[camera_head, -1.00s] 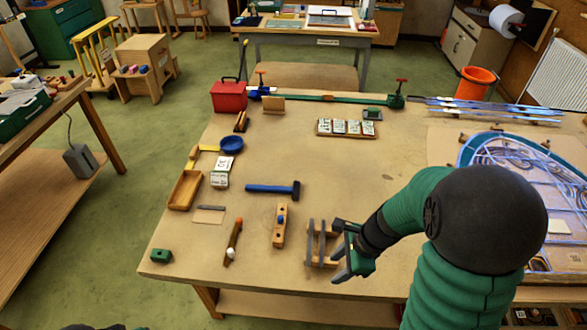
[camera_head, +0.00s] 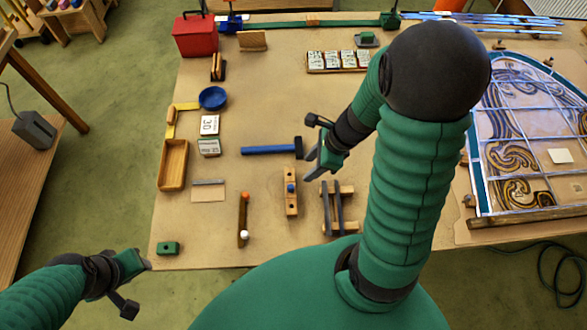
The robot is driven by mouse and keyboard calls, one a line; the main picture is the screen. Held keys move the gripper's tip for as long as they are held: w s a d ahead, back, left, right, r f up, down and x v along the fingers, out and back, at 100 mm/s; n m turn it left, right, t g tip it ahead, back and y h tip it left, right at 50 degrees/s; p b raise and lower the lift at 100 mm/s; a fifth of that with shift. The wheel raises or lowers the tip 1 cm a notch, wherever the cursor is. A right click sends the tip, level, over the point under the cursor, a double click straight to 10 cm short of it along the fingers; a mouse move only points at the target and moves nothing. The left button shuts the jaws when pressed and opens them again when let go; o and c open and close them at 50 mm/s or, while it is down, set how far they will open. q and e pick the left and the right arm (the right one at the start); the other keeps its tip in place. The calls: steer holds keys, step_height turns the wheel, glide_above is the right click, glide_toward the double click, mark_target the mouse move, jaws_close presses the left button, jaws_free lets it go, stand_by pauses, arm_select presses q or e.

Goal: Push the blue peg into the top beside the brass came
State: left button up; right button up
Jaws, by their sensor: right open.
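A small blue knob or peg (camera_head: 291,187) stands on a narrow wooden block (camera_head: 291,206) in the middle of the bench; I cannot tell whether it is the task's blue peg. I cannot single out a brass came at this size. The leaded panel (camera_head: 478,150) lies at the right with blue edging and dark scroll-patterned glass, partly behind my right arm.
A blue-handled hammer (camera_head: 268,150) lies left of the right gripper. A slotted wooden rack (camera_head: 338,208) stands in front. A wooden tray (camera_head: 173,165), blue dish (camera_head: 212,98), red box (camera_head: 194,36) and tile tray (camera_head: 338,61) lie farther off.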

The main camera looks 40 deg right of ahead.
steer(key=b, duration=0.1)
glide_toward(291, 186)
steer(key=b+x, duration=0.3)
steer(key=x, duration=0.5)
steer(key=shift+w+f, duration=0.2)
steer(key=shift+w, duration=0.05)
steer(key=shift+s+a+f, duration=0.1)
steer(key=shift+a+f, duration=0.05)
steer(key=shift+a, duration=0.05)
steer(key=shift+s+a, duration=0.1)
steer(key=shift+s, duration=0.1)
steer(key=shift+w+d+f, duration=0.1)
steer(key=shift+w+d, duration=0.05)
steer(key=shift+d, duration=0.05)
steer(key=shift+c, duration=0.5)
steer(key=shift+w+d+f, duration=0.1)
steer(key=c, duration=0.5)
jaws_close()
steer(key=shift+c, duration=0.5)
jaws_free()
jaws_close()
arm_select(q)
steer(key=f, duration=0.4)
steer(key=shift+s+d+f, duration=0.25)
steer(key=shift+s+d, duration=0.05)
